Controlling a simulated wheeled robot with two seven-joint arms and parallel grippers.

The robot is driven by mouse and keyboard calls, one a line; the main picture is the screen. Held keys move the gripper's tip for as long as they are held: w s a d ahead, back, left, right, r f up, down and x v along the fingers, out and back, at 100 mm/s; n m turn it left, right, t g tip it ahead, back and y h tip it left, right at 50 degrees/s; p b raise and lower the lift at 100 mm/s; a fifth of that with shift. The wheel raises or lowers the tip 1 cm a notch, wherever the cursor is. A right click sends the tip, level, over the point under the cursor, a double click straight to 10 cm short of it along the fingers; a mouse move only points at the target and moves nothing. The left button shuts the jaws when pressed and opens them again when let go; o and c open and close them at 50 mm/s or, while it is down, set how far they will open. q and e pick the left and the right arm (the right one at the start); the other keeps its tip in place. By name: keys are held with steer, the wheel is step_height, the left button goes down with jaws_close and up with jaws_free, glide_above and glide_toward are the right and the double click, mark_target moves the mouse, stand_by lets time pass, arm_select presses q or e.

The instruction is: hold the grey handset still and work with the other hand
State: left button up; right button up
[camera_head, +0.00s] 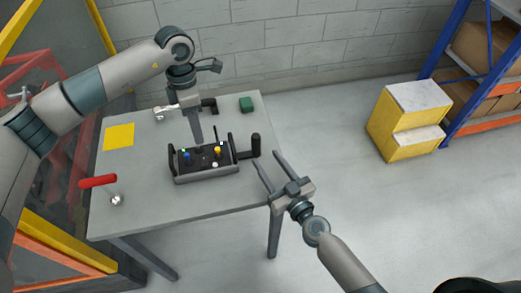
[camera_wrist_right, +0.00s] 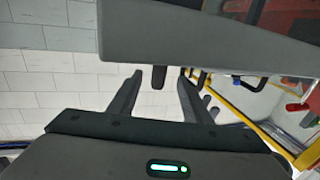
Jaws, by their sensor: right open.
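The grey handset (camera_head: 207,173) is a dark box on the table, with a grip at each side, a blue stick, a yellow stick and a pale knob on top. My left gripper (camera_head: 197,140) points down at its back edge. Its fingers show as one narrow shape, so its opening and any contact are unclear. My right gripper (camera_head: 267,160) is open and empty, beside the table's right edge. It is apart from the handset and close to an upright black handle (camera_head: 255,145).
The grey table (camera_head: 150,205) holds a yellow square (camera_head: 119,137), a red-handled lever (camera_head: 98,181), a silver fitting (camera_head: 172,111) and a green block (camera_head: 246,104). A yellow step-shaped block (camera_head: 388,125) and a blue-framed shelf (camera_head: 448,40) stand right. Floor between is clear.

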mark_target(258, 148)
steer(key=shift+x, duration=2.8)
steer(key=shift+c, duration=0.4)
